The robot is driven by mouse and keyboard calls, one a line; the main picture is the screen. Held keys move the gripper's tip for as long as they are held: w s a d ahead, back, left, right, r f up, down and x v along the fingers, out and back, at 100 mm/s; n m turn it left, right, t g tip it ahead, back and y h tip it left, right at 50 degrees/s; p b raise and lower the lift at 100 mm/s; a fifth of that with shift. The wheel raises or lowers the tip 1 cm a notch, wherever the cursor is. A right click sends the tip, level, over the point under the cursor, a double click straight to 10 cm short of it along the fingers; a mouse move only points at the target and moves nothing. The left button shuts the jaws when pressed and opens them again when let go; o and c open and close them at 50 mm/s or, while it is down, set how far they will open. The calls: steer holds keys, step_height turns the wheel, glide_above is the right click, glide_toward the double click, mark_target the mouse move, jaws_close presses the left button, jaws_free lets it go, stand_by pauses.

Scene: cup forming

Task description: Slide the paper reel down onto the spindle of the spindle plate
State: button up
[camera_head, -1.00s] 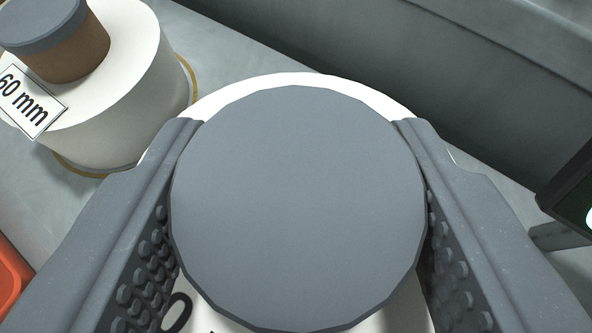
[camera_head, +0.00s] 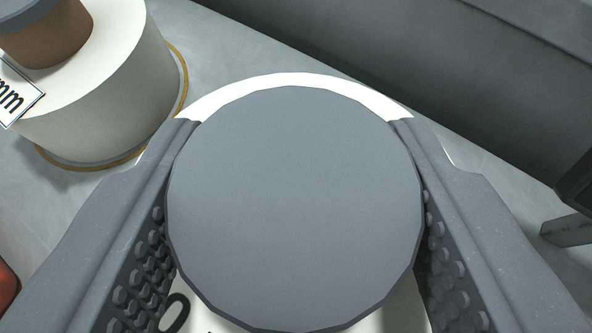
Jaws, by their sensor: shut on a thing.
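The paper reel in my grasp shows a round grey cap (camera_head: 295,205) on its core, large in the middle of the view. The white top of the held reel (camera_head: 290,80) shows as a rim behind the cap, with part of a dark printed character at the lower left. My gripper (camera_head: 296,135) is shut on the cap from both sides, with studded inner pads against it. The spindle and spindle plate are not seen. The underside of the held reel is hidden.
Another white reel (camera_head: 115,100) with a brown core, grey cap and "mm" label stands at the upper left over a yellow ring. A grey wall or ledge (camera_head: 430,70) runs across the upper right. An orange-red object (camera_head: 8,285) and a dark object (camera_head: 577,185) sit at the edges.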

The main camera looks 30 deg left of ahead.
steer(key=shift+f+b, duration=0.45)
steer(key=shift+f, duration=0.4)
stand_by(0.5)
steer(key=o, duration=1.8)
steer(key=shift+c, duration=0.2)
steer(key=shift+r, duration=0.15)
steer(key=shift+r+p, duration=1.5)
steer(key=shift+r, duration=2.4)
